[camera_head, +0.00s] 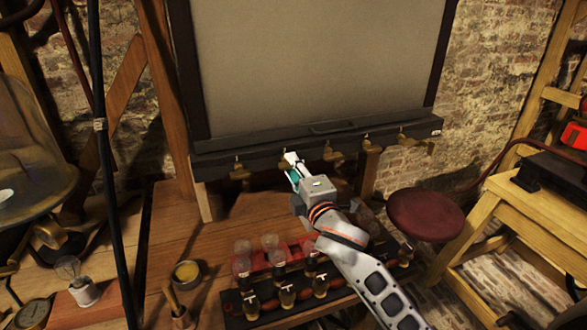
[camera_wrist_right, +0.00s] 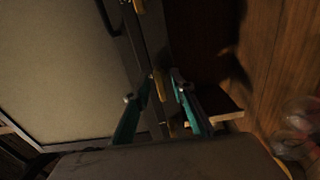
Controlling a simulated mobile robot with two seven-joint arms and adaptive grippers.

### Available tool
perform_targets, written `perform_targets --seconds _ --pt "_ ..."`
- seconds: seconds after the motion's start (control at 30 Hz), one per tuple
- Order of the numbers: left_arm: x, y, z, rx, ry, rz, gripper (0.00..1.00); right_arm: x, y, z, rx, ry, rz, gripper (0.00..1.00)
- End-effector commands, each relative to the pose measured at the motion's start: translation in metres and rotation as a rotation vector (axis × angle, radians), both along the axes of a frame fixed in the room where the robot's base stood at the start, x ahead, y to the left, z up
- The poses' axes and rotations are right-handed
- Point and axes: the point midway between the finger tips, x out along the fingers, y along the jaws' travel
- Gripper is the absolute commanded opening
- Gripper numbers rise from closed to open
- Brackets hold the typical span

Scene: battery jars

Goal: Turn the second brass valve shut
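Brass valves hang along the dark lower rail (camera_head: 225,152) of a large framed panel. The leftmost brass valve (camera_head: 239,171) is left of my right gripper (camera_head: 291,165). Another brass valve (camera_head: 332,153) is just right of it, with more further right. My right gripper reaches up to the rail between these two and hides that stretch of it. In the right wrist view its teal fingers (camera_wrist_right: 154,88) are apart, with a brass valve (camera_wrist_right: 158,86) showing between them. I cannot tell whether they touch it. Another valve (camera_wrist_right: 139,6) shows at the top. My left gripper is out of view.
Glass jars (camera_head: 270,245) stand in a rack on the wooden bench below my right arm. A small round tin (camera_head: 186,272) is to their left. A dark red stool (camera_head: 426,214) and wooden table (camera_head: 545,205) are on the right. A dark pole crosses the left side.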

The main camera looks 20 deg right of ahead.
Motion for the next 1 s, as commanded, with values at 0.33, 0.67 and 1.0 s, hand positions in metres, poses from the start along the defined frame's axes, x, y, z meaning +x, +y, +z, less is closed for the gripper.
perform_targets --seconds 0.33,0.67,1.0 --pt "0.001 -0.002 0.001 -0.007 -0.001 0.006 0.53 -0.032 -0.001 -0.001 -0.001 0.000 0.001 0.24" --pt "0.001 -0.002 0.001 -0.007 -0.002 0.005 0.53 -0.097 -0.003 -0.001 0.000 0.001 0.001 0.24" --pt "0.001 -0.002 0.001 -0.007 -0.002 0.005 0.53 -0.120 -0.004 0.000 0.000 0.000 -0.001 0.24"
